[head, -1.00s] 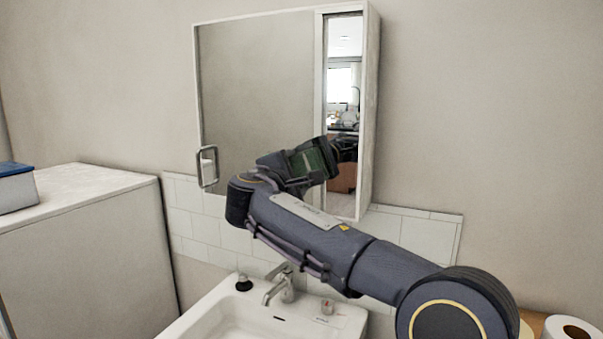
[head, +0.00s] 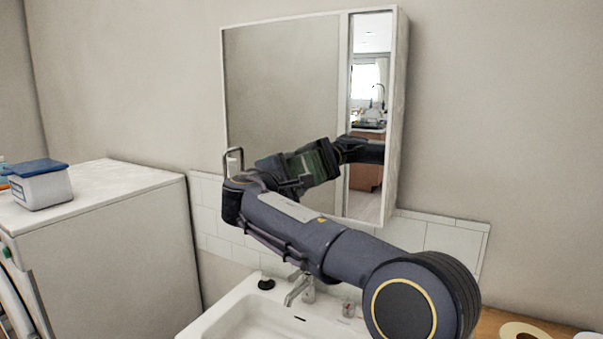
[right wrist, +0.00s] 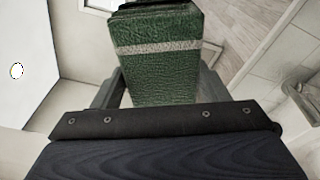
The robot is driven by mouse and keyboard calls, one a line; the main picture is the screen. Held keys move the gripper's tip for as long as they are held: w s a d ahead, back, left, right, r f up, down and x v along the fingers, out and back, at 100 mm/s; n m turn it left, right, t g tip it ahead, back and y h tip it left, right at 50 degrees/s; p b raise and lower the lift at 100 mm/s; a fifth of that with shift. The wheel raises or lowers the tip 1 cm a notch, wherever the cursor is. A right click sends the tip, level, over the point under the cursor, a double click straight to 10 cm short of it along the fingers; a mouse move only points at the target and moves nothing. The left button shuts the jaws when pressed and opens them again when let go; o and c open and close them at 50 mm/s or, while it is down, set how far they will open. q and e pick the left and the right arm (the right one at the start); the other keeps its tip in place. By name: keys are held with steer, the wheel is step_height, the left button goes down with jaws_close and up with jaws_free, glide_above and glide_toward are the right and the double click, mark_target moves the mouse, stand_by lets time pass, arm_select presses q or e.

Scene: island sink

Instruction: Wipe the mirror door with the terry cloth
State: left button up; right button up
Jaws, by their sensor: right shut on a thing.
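The mirror door (head: 280,85) is the wide mirrored panel of a white wall cabinet above the sink, with a metal handle (head: 228,162) at its lower left. My right gripper (head: 292,173) is in front of its lower part, shut on the green terry cloth (head: 308,166). In the right wrist view the cloth (right wrist: 150,70) is a thick green block with a pale stripe between the fingers. The cloth is at or very near the glass; I cannot tell whether it touches. A reflection of the arm shows beyond it. My left gripper is not in view.
A narrow mirrored strip (head: 370,90) forms the cabinet's right part. Below are the white sink (head: 250,318) and faucet (head: 305,288). A white washing machine (head: 110,225) stands left with a blue-lidded box (head: 42,188) on it. A paper roll (head: 522,332) is at lower right.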

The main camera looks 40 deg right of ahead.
steer(key=shift+w+a, duration=0.2)
steer(key=shift+w, duration=0.6)
steer(key=shift+a, duration=0.1)
steer(key=shift+w+b+v, duration=0.15)
steer(key=shift+b+v, duration=0.1)
steer(key=shift+v, duration=1.2)
steer(key=shift+w+b+v, duration=0.15)
steer(key=shift+b+v, duration=0.1)
steer(key=shift+v, duration=1.2)
steer(key=shift+a+f, duration=0.1)
steer(key=shift+a, duration=0.2)
steer(key=shift+v, duration=1.35)
steer(key=shift+f, duration=0.1)
